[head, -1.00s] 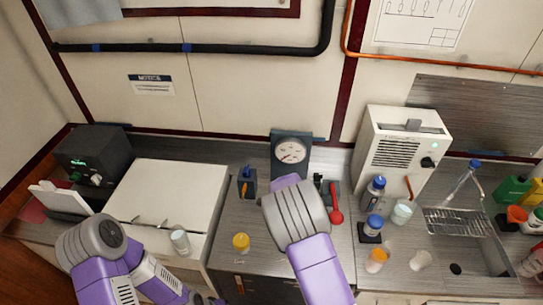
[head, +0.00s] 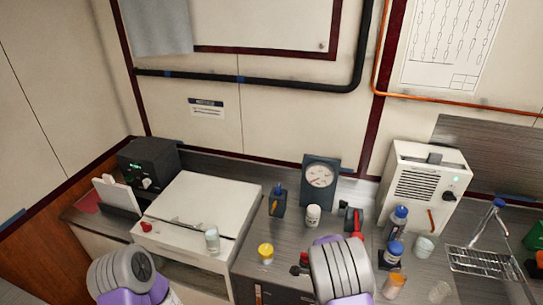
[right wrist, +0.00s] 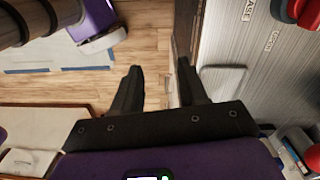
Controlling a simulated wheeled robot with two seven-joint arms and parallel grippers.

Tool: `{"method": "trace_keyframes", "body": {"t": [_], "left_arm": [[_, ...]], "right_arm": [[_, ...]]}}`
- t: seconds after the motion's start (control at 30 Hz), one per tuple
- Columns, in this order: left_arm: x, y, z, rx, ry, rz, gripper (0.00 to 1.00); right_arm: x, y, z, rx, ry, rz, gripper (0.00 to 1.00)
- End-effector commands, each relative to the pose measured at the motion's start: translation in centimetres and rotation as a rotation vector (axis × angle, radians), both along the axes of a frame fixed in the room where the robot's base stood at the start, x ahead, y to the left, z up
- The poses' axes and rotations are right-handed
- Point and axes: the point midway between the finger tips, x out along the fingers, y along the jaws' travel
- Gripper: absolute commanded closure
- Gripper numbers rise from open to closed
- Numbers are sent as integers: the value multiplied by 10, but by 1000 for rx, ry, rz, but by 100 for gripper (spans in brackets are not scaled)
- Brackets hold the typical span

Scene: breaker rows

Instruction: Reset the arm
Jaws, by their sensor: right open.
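My right arm (head: 340,270) comes in at the bottom of the head view, low in front of the counter; its fingertips cannot be made out there. In the right wrist view my right gripper (right wrist: 158,82) is open, with nothing between its two dark fingers. Wood floor and the edge of a grey panel lie beyond them. My left arm (head: 122,272) shows at the bottom left of the head view, in front of the white box. The left gripper is outside the frame.
The grey counter holds a white box (head: 190,205), a yellow-capped jar (head: 266,253), a white jar (head: 313,216), a dial gauge (head: 320,178) and a glass (head: 212,240). Bottles (head: 398,218) and a wire rack (head: 482,262) stand right. Wood floor (right wrist: 150,45) is clear.

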Motion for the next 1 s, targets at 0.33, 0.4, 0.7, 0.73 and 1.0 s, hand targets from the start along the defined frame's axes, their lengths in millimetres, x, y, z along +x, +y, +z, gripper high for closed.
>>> {"method": "trace_keyframes", "body": {"t": [0.33,0.4,0.7,0.73,1.0], "left_arm": [[1,0,-44,0,-1,0,57],[1,0,-57,0,-1,0,57],[2,0,-103,0,-2,1,57],[2,0,-105,0,-1,-1,57],[2,0,-108,0,-2,0,57]], "right_arm": [[-81,-16,-117,72,49,480,57],[-106,-11,-145,113,38,640,57],[-179,39,-199,268,-206,1285,57],[-181,43,-199,271,-231,1324,57],[-187,57,-195,273,-322,1448,57]]}}
